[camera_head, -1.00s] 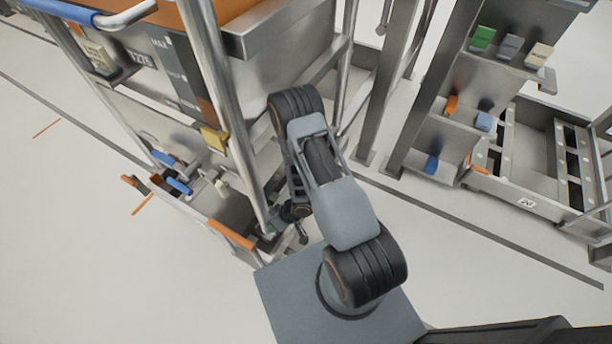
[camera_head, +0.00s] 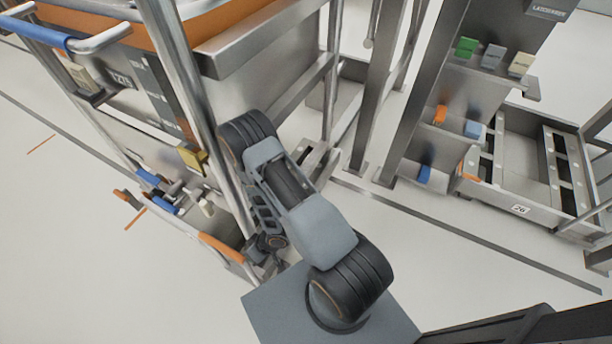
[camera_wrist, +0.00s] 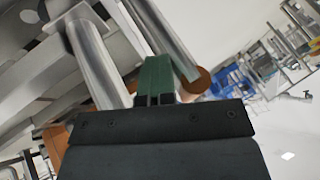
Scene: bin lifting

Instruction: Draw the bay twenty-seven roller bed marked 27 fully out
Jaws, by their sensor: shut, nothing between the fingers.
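A low steel bed with an orange grip (camera_head: 222,249) on its front edge stands under the left rack; no number 27 can be read on it. My gripper (camera_wrist: 155,98) shows in the wrist view with its green fingers together and nothing between them. An orange round-ended piece (camera_wrist: 196,80) lies just right of the fingertips, and a steel tube (camera_wrist: 98,65) is to their left. I cannot tell whether the fingers touch either. In the head view the gripper is small and dark, low by the rack's front post near the orange grip, partly hidden by my arm.
A roller bed marked 26 (camera_head: 520,209) sits on the floor at the right. A steel post stand (camera_head: 425,95) holds green, grey and cream blocks. The left rack has a blue-gripped handle (camera_head: 40,35) and a yellow tag (camera_head: 192,157). The floor in front is open.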

